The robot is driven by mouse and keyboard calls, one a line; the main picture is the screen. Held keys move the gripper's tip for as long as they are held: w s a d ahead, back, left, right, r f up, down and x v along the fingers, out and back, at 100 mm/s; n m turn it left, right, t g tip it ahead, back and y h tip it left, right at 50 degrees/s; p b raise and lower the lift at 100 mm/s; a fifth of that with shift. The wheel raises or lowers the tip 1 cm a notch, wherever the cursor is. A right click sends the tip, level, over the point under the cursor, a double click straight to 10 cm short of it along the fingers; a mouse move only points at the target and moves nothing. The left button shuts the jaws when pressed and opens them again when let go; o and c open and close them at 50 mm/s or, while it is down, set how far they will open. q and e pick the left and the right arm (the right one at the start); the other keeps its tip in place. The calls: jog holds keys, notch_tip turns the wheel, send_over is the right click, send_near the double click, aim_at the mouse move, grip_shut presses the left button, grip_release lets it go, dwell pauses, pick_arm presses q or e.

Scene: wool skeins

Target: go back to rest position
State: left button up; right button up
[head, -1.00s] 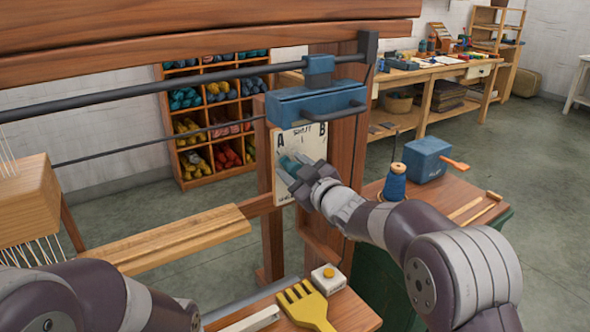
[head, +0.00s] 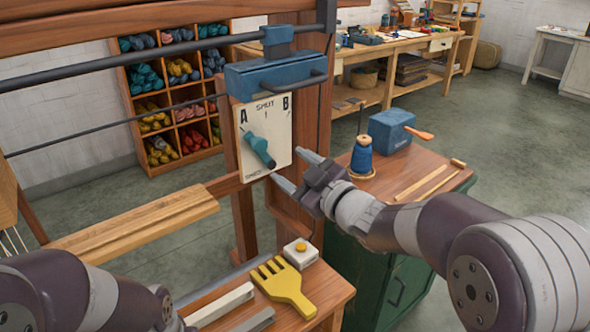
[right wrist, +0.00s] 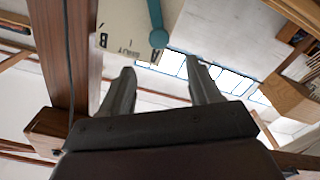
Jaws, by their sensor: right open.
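My right gripper (head: 297,171) is open and empty, just right of the white dial plate (head: 282,158) on the loom post. Its two fingers also show spread apart in the right wrist view (right wrist: 163,80), with nothing between them. The plate carries the marks A, SHUT and B and a teal knob (head: 258,147). The knob lies slanted, its upper end toward A and its thick end low right. It also shows in the right wrist view (right wrist: 158,38), beyond the fingers and apart from them. My left arm is at the bottom left of the head view; its gripper is out of sight.
A green cabinet (head: 372,280) at right bears a blue yarn spool (head: 361,157) and a blue box (head: 391,131). A yellow comb (head: 284,287) and a white button box (head: 300,252) lie on the bench below my right gripper. The loom's wooden post (head: 306,110) stands close by.

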jog(key=shift+s+d, duration=0.1)
jog(key=s+d+f+m+g+h, duration=0.35)
jog(key=d+f+h, duration=0.2)
jog(key=f, duration=0.35)
jog(key=s+d+f+m+g+h, duration=0.2)
jog(key=s+d+f+m+h, duration=0.3)
jog(key=f, duration=0.3)
jog(key=s+d+f+m+g, duration=0.2)
jog(key=s+d+f+g, duration=0.25)
jog(key=s, duration=0.45)
jog(key=s+f+m+g, duration=0.1)
jog(key=s+m+g, duration=0.2)
jog(key=s, duration=0.5)
notch_tip(320, 180, up, 16)
jog(key=p, duration=1.6)
jog(key=shift+w+d+p, duration=0.2)
jog(key=shift+w+p, duration=0.1)
jog(key=shift+p, duration=0.1)
jog(key=shift+n, duration=0.25)
